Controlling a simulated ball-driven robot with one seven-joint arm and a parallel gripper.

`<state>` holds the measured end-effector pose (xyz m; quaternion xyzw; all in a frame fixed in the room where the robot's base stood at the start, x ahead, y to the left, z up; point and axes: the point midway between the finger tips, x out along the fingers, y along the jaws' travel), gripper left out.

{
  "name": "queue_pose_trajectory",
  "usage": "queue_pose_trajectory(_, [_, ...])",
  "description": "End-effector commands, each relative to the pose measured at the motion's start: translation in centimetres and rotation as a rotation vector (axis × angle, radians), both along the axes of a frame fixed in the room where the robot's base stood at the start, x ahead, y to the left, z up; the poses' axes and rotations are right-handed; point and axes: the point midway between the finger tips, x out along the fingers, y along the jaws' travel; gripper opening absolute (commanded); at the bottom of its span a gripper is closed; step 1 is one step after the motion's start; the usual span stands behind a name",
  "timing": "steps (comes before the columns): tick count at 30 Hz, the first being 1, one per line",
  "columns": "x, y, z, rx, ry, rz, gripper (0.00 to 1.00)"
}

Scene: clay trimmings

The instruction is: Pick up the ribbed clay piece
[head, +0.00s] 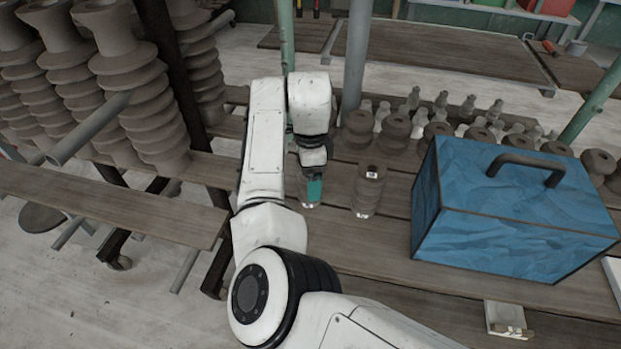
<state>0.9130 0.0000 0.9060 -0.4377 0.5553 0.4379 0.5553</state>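A blue box (515,215) with a dark handle stands right of the clay piece. Several clay pieces (436,128) line the bench behind. Tall ribbed clay stacks (135,85) stand at the left. A grey post (357,60) rises behind my gripper. A small pale block (507,318) sits at the front edge.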

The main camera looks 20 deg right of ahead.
Motion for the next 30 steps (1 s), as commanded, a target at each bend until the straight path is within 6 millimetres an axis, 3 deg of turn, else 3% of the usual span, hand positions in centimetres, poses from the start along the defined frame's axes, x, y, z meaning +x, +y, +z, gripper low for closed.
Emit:
queue_pose_trajectory(2, [0.00,-0.01,0.02,0.000,0.000,0.000,0.81])
queue_pose_trajectory(24, [0.01,-0.02,0.06,0.000,0.000,0.000,0.10])
queue_pose_trajectory(30, [0.04,-0.03,0.18,0.000,-0.002,0.000,0.08])
